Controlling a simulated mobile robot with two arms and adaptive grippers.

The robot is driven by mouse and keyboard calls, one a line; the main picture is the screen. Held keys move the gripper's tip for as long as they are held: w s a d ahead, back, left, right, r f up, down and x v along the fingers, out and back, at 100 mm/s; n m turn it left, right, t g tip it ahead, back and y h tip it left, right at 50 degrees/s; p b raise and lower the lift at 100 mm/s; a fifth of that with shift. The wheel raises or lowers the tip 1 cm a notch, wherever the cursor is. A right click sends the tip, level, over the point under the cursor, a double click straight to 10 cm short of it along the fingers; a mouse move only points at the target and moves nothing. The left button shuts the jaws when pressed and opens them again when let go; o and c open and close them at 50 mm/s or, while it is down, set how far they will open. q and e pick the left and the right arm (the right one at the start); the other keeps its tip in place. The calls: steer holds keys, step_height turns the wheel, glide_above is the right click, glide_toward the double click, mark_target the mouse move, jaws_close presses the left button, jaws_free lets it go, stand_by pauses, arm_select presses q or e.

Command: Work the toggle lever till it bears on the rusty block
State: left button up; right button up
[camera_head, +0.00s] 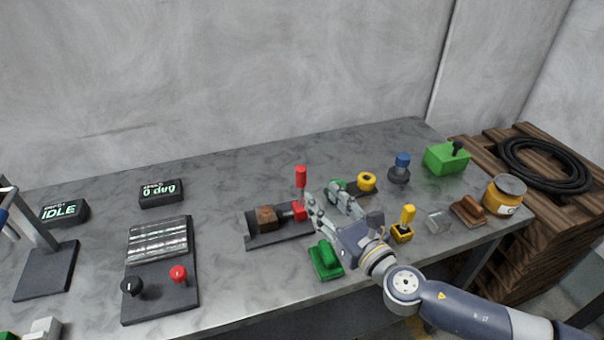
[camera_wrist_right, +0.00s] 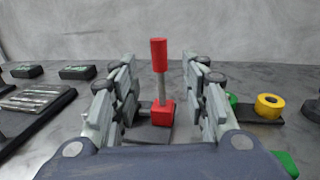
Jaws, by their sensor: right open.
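The toggle lever has an upright red handle (camera_head: 301,177) on a thin metal stem above a red body (camera_head: 299,211). The rusty block (camera_head: 266,219) sits to its left on the same dark base, with a dark plunger between them. I cannot tell whether the plunger touches the block. My right gripper (camera_head: 321,191) is open beside the lever. In the right wrist view the red handle (camera_wrist_right: 159,55) stands upright between the spread fingers (camera_wrist_right: 160,78), with a gap on each side; the block is hidden there.
A yellow-handled switch (camera_head: 403,225), a yellow ring (camera_head: 367,182) and a blue knob (camera_head: 400,168) stand to the right. A dark panel (camera_head: 160,295) with knobs lies left.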

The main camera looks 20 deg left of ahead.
mark_target(304, 178)
steer(key=x, duration=1)
steer(key=shift+w+a, duration=0.1)
steer(key=shift+a, duration=0.15)
steer(key=shift+c, duration=0.5)
steer(key=shift+f, duration=0.1)
jaws_close()
